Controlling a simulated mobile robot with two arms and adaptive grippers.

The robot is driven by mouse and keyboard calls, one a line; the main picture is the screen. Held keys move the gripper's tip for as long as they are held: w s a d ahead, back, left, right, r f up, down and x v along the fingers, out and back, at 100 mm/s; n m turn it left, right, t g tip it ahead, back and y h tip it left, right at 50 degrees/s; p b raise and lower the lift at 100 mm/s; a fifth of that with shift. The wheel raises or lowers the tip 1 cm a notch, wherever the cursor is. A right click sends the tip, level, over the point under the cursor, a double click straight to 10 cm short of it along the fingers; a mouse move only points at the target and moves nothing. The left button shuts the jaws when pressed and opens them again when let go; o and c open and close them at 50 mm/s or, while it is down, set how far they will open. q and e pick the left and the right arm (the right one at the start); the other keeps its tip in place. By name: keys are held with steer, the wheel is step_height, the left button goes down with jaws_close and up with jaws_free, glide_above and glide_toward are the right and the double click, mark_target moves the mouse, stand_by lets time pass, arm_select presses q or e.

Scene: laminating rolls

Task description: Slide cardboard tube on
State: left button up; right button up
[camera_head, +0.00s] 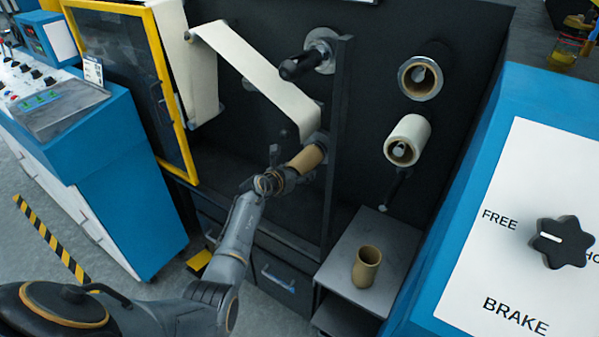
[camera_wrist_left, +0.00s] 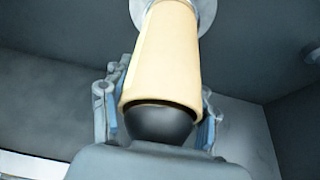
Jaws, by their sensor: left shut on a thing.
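A tan cardboard tube (camera_head: 306,158) is at the lower spindle of the machine's dark panel, beneath the hanging end of the pale film. My left gripper (camera_head: 283,170) is shut on its near end. In the left wrist view the tube (camera_wrist_left: 163,60) lies between the two fingers (camera_wrist_left: 160,120). Its far end is at a grey metal flange (camera_wrist_left: 205,12), and a dark rounded end (camera_wrist_left: 160,125) shows at its near mouth. The tube appears to be around the spindle; how far on is unclear. A second cardboard tube (camera_head: 367,268) stands upright on a grey shelf (camera_head: 345,258). My right gripper is not in view.
An empty black-tipped spindle (camera_head: 305,65) juts out above. A dark upright plate (camera_head: 335,140) stands just right of the held tube. Two rolls, an upper one (camera_head: 422,75) and a lower one (camera_head: 407,140), sit farther right. A yellow-framed door (camera_head: 160,90) is at left.

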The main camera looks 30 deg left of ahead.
arm_select(q)
steer(key=o, duration=1.2)
steer(key=shift+s, duration=0.1)
